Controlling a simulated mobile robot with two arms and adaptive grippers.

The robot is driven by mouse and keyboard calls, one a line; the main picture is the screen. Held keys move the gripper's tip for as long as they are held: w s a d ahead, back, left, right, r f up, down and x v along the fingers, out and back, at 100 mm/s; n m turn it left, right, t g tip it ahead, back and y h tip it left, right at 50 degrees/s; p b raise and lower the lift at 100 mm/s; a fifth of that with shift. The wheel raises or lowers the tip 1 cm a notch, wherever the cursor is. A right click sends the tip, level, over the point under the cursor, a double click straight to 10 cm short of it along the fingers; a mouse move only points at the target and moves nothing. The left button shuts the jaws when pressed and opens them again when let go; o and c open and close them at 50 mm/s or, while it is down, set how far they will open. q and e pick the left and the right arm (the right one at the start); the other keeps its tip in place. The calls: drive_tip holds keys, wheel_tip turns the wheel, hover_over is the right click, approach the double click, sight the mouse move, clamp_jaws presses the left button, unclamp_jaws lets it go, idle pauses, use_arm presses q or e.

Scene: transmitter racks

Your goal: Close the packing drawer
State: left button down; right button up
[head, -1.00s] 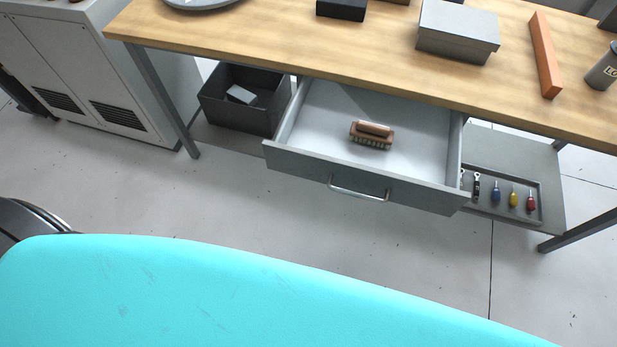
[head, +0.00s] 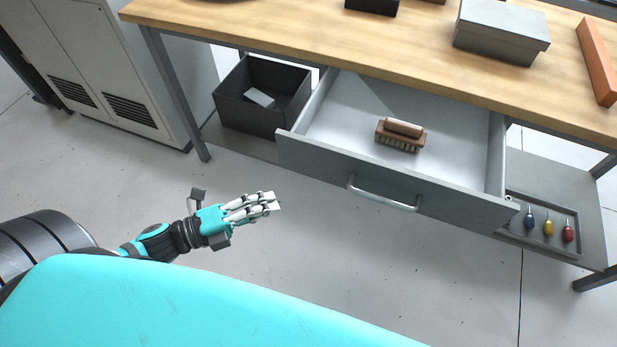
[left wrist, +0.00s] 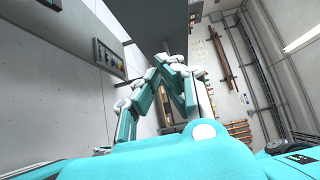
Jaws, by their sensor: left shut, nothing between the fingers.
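The packing drawer (head: 395,185) is pulled out from under the wooden-topped bench in the head view. It has a grey front with a silver bar handle (head: 382,194). A brown brush (head: 400,135) with pale bristles lies inside it. My left gripper (head: 277,202) is shut and empty. It is to the left of the handle and in front of the drawer's left end, apart from both in the picture. Its fingers also show in the left wrist view (left wrist: 172,62), where the drawer cannot be made out. My right gripper is not in view.
The bench top (head: 300,38) carries a grey lidded box (head: 500,32) and an orange bar (head: 598,62). A dark bin (head: 262,98) stands on the lower shelf left of the drawer. A tool tray (head: 545,225) is at right. The floor before the drawer is clear.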

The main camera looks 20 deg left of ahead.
sight(330, 170)
use_arm(q)
drive_tip(key=shift+w+d, duration=0.9)
drive_tip(key=shift+w, duration=0.7)
drive_tip(key=shift+w+d, duration=0.9)
drive_tip(key=shift+w, duration=0.65)
drive_tip(key=shift+w+d, duration=0.9)
drive_tip(key=shift+w, duration=0.7)
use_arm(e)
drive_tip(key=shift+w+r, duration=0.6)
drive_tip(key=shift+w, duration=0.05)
